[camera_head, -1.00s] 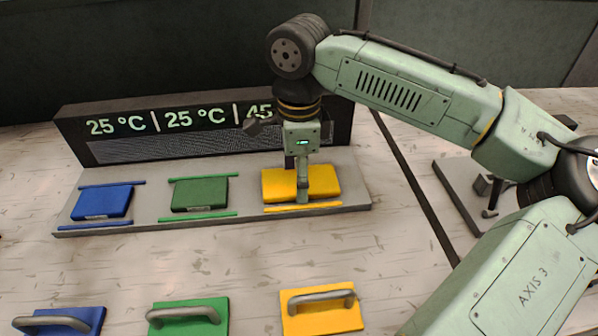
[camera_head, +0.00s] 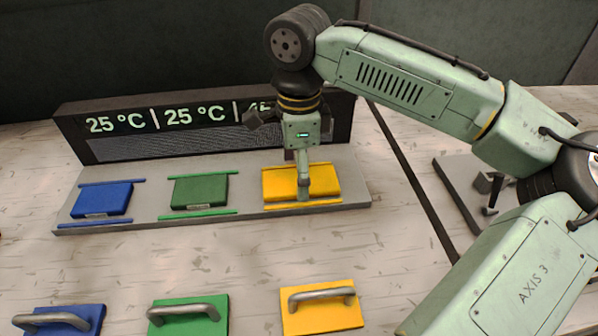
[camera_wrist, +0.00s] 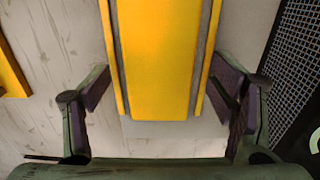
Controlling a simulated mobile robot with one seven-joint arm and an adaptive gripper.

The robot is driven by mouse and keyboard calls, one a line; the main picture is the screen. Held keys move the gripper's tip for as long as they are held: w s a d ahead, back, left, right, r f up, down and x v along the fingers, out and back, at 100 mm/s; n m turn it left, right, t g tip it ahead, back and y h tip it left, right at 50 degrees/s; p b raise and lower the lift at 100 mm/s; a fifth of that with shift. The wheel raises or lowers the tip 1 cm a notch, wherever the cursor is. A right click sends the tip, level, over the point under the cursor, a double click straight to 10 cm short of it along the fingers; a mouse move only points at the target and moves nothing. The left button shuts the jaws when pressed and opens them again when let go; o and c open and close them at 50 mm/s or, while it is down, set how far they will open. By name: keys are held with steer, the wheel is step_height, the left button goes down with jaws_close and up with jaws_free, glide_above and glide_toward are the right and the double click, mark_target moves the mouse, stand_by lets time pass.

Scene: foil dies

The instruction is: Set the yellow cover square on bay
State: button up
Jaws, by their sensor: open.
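The yellow cover (camera_head: 322,317), a flat plate with a grey bar handle, lies on the table at the front right. A yellow patch at the left edge of the wrist view (camera_wrist: 10,78) looks like part of it. The yellow bay holds a plain yellow block (camera_head: 280,186) between two thin yellow rails (camera_head: 325,204) on the grey base. The wrist view shows this block (camera_wrist: 158,60) between its rails. My gripper (camera_head: 303,190) is over the block, pointing down. Its fingers are spread wide to either side of the block (camera_wrist: 160,95), with nothing held.
The base (camera_head: 150,212) also carries a blue block (camera_head: 103,200) and a green block (camera_head: 200,192). A display panel (camera_head: 180,130) stands close behind. Blue (camera_head: 80,316) and green (camera_head: 190,325) handled covers lie in front. A grey fixture (camera_head: 460,180) stands right.

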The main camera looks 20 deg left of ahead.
step_height(320, 180, up, 11)
steer(key=b, duration=0.1)
steer(key=shift+b, duration=0.3)
